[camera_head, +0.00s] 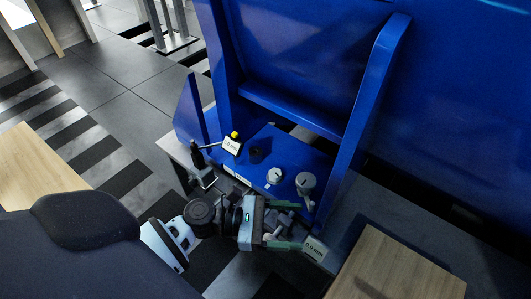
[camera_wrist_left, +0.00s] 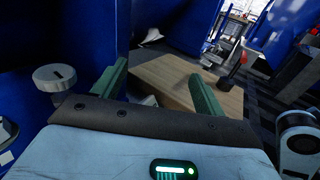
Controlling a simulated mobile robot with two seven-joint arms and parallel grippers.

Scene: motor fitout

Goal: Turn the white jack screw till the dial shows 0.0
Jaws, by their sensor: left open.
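A white, slotted jack screw knob (camera_head: 274,176) stands on the foot of the blue frame in the head view. A taller greyish-white one (camera_head: 306,183) stands to its right. A slotted pale knob (camera_wrist_left: 55,77) shows at left in the left wrist view; I cannot tell which it is. One readout (camera_head: 231,146), below a yellow-topped gauge, seems to read 0.0 mm. A second readout (camera_head: 315,249), by my lower finger, also seems to read 0.0 mm. My left gripper (camera_head: 301,224) is open and empty, in front of the knobs, touching neither visibly. Its fingers (camera_wrist_left: 157,88) are spread in the wrist view.
The blue frame (camera_head: 383,85) rises behind the knobs, with an upright close to the taller one. A dark clamp-like post (camera_head: 198,158) stands left of the foot. A wooden board (camera_head: 395,268) lies at lower right. Striped floor (camera_head: 75,135) is open at left.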

